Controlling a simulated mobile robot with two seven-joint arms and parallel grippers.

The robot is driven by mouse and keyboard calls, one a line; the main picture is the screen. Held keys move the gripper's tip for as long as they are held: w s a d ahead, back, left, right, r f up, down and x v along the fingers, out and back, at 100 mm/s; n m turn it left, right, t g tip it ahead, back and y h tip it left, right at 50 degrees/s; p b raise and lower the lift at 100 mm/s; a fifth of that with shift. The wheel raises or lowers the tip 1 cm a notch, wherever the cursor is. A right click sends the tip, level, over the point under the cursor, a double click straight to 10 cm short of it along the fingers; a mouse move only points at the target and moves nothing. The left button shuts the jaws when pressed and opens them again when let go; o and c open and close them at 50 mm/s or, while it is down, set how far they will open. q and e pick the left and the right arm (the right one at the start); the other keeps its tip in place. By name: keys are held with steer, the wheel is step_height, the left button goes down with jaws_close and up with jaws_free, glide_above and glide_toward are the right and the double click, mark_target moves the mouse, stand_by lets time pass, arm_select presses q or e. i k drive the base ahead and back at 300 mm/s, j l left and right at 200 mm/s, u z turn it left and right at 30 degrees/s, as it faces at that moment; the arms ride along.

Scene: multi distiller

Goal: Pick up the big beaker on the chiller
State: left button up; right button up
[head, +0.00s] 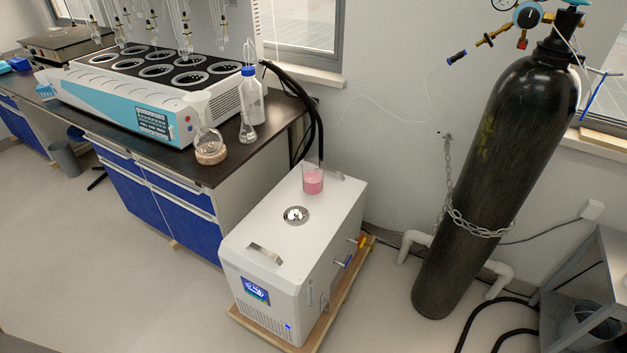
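The big beaker (313,181) is clear glass with pink liquid in its lower part. It stands upright on the far end of the top of the white chiller (263,218), near the black hoses. The chiller stands on a wooden base on the floor, with a small screen on its front. A round silver cap and metal handles are on its top. Neither of my grippers shows in the head view.
A dark-topped bench (170,155) on the left carries the multi distiller (150,95), a round-bottom flask (210,146), a small flask (247,128) and a blue-capped bottle (251,95). A chained black gas cylinder (500,180) leans at right. A grey cart (590,275) stands at far right. Floor in front is clear.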

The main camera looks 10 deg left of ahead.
mark_target(312, 167)
steer(key=i+l+u, duration=0.2)
steer(key=l, duration=0.25)
steer(key=l+u, duration=0.2)
steer(key=l, duration=0.2)
steer(key=i+l+u, duration=0.25)
steer(key=i+l, duration=0.45)
